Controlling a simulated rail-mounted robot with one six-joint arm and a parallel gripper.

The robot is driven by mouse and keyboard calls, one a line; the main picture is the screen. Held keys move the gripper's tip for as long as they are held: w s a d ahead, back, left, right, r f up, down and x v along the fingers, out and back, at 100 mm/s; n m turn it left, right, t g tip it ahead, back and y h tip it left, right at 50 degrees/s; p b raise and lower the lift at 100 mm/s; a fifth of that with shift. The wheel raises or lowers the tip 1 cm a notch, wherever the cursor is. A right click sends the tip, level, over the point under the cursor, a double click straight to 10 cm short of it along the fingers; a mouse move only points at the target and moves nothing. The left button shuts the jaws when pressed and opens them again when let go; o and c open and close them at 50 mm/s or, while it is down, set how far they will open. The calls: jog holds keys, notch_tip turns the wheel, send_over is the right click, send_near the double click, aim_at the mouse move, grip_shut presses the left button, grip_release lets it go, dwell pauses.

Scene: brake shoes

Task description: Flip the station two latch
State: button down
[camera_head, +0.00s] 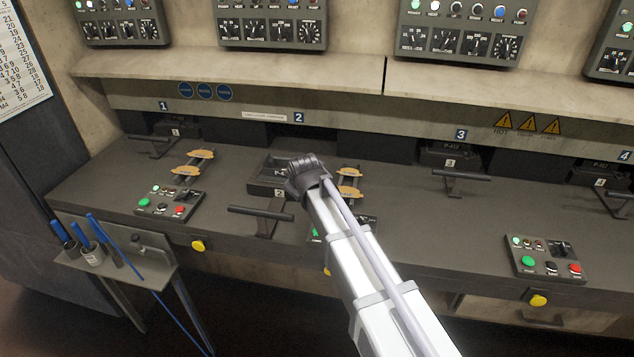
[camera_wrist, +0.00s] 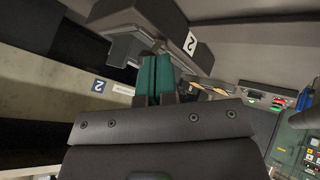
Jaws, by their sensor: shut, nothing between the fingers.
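Station two is marked by a blue "2" sign (camera_head: 298,117) on the back wall. Its dark block (camera_head: 262,178) sits on the bench below, partly hidden by my arm. A dark bar handle (camera_head: 262,212) on a post stands in front of the block; which part is the latch is not certain. My gripper (camera_head: 305,178) is over the right side of the block, its fingers hidden from the head camera. In the wrist view, the teal fingers (camera_wrist: 153,76) are together and empty, close to a dark block (camera_wrist: 150,18) with a "2" label. Contact cannot be told.
Tan brake shoes (camera_head: 349,182) lie right of my gripper, and others (camera_head: 194,166) lie at left. Station one's handle (camera_head: 148,144) and station three's handle (camera_head: 462,177) stand either side. A button panel (camera_head: 168,202) is at left. The bench between stations two and three is fairly clear.

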jog(key=shift+w+d, duration=0.5)
jog(key=shift+d, duration=0.25)
jog(key=shift+w+d, duration=0.2)
dwell(0.4)
jog(key=s+d+r+p, duration=0.4)
jog(key=r+p, duration=0.3)
jog(key=shift+s+d+r+p, duration=0.25)
jog(key=shift+s+r+p, duration=0.05)
jog(key=shift+s+p, duration=0.05)
